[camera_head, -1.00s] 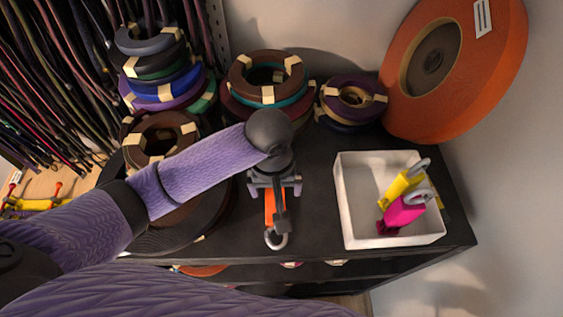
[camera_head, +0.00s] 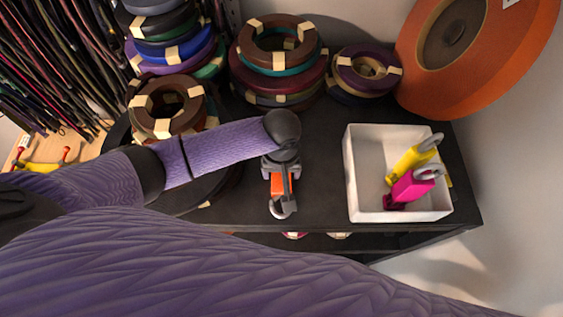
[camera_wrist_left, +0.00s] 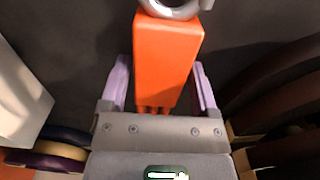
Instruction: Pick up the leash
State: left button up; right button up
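The leash shows as an orange block (camera_head: 281,186) with a silver metal clip (camera_head: 283,209) at its near end, close to the front edge of the black shelf. My left gripper (camera_head: 281,170) is over the orange block, pointing down. In the left wrist view the orange block (camera_wrist_left: 167,58) stands between the two purple fingers (camera_wrist_left: 163,85), with a narrow gap at least on the left side. The gripper looks open around it, not clamped. The clip (camera_wrist_left: 172,8) is cut off at the top of that view. My right gripper is not in view.
A white tray (camera_head: 355,190) with yellow and pink clipped pieces stands to the right. Cord coils (camera_head: 278,75) and a large orange spool (camera_head: 480,45) line the back. Hanging cords (camera_head: 60,75) are at left. Black shelf between the gripper and the tray is bare.

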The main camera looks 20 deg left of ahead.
pick_arm(q)
grip_shut()
jog(key=shift+r, duration=0.1)
